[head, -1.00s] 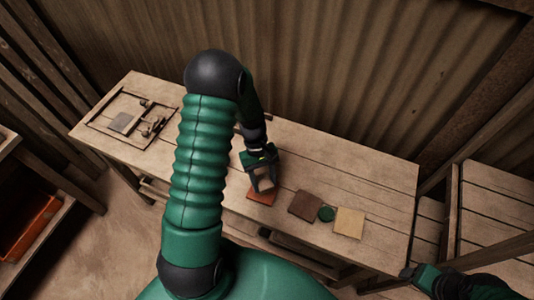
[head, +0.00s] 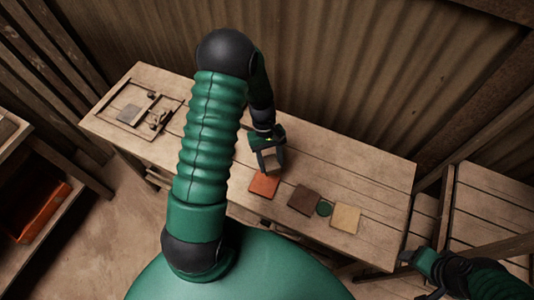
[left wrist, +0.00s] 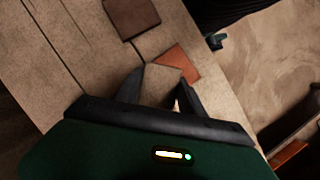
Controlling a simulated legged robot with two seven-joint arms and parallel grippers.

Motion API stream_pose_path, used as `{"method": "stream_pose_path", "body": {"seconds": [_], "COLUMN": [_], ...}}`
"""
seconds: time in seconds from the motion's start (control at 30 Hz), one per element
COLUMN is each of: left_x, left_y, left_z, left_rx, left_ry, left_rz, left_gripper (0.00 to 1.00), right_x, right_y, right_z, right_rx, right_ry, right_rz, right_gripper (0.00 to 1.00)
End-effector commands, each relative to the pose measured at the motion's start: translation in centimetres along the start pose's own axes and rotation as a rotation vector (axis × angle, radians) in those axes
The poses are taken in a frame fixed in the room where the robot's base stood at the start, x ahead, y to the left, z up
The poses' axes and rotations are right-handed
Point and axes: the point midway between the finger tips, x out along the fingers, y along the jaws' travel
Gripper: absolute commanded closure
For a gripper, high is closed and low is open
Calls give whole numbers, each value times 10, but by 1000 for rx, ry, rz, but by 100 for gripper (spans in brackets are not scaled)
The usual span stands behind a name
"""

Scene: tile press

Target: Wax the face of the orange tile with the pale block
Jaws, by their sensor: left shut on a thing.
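The orange tile (head: 264,184) lies flat on the workbench near its front edge. It also shows in the left wrist view (left wrist: 180,62), partly covered by the block. My left gripper (head: 270,160) is shut on the pale block (head: 270,162), just behind the tile's far edge in the head view. The left wrist view shows the block (left wrist: 160,85) between the two fingers. I cannot tell whether the block touches the tile. My right gripper (head: 416,262) is at the lower right, away from the tile; its jaw opening is unclear.
A framed press (head: 137,112) stands at the left end. A corrugated wall (head: 350,90) closes the back.

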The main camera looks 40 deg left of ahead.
Motion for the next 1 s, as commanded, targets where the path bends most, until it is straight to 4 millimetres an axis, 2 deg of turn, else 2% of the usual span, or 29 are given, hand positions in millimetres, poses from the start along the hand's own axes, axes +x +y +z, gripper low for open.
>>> {"method": "stream_pose_path", "body": {"seconds": [0.03,0.23,1.0], "left_x": [-8,-20,-20], "left_y": [0,0,0], "left_z": [3,8,8], "left_rx": [1,3,3], "left_ry": [0,-1,-1], "left_rz": [0,0,0], "left_gripper": [86,86,86], "right_x": [-8,-19,-19], "right_y": [0,0,0], "right_z": [-2,-5,-5], "right_rx": [0,0,0], "right_ry": [0,0,0], "right_rz": [0,0,0], "right_gripper": [33,33,33]}}
